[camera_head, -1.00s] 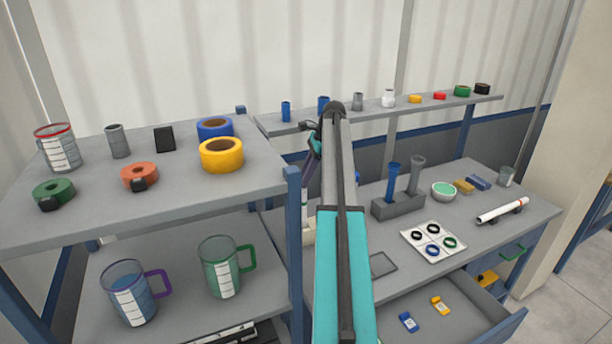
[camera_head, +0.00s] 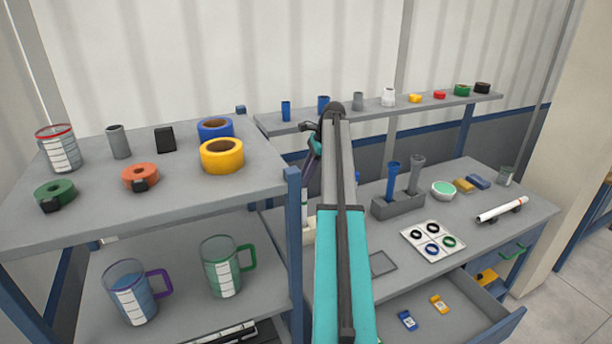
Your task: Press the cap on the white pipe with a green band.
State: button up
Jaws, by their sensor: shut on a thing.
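My arm rises through the middle of the view and bends down behind itself. The dark and teal end of my gripper (camera_head: 312,150) shows only partly at the left edge of the arm. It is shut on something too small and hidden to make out. Just below it a narrow white upright pipe (camera_head: 305,198) stands over a pale holder (camera_head: 308,234), mostly hidden by my arm. I cannot see a green band or a cap on it. Whether the gripper touches the pipe cannot be told.
A grey block (camera_head: 398,206) holds a blue and a grey tube upright. A white card (camera_head: 433,251) with several rings lies in front, above an open drawer (camera_head: 484,322). A white pipe (camera_head: 500,210) lies at right. A shelf (camera_head: 85,215) with tapes and mugs stands close left.

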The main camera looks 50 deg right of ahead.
jog(key=shift+f, duration=1.3)
dwell(1.4)
jog(key=o, duration=1.5)
jog(key=shift+r, duration=0.15)
jog(key=shift+r+p, duration=2.35)
jog(key=shift+r, duration=1.05)
jog(key=shift+f, duration=0.1)
